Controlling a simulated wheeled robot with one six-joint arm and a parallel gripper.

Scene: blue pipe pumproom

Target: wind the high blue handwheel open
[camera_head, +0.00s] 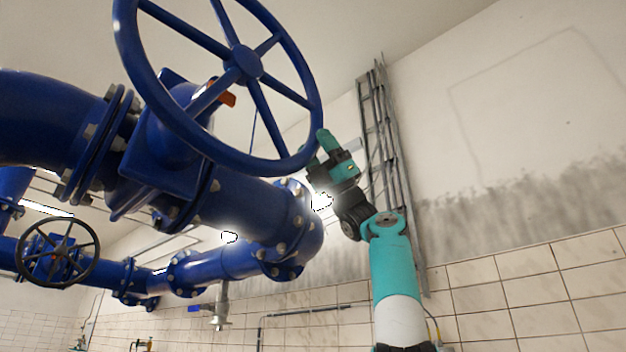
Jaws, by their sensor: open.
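The high blue handwheel (248,62) fills the upper left of the view, with a round rim and several spokes meeting at a hub. It is mounted on a thick blue valve and pipe. My gripper (318,145) is at the lower right part of the rim, with its green fingers pointing up and left. One finger stands to the right of the rim; the other is near or partly behind the rim's lower edge. The jaws are open. I cannot tell whether either finger touches the rim.
A large flanged blue pipe (235,205) runs behind and below the wheel, close to my gripper. A smaller dark handwheel (57,252) is at the lower left. A metal cable ladder (385,150) runs up the wall behind my arm. The right side is free.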

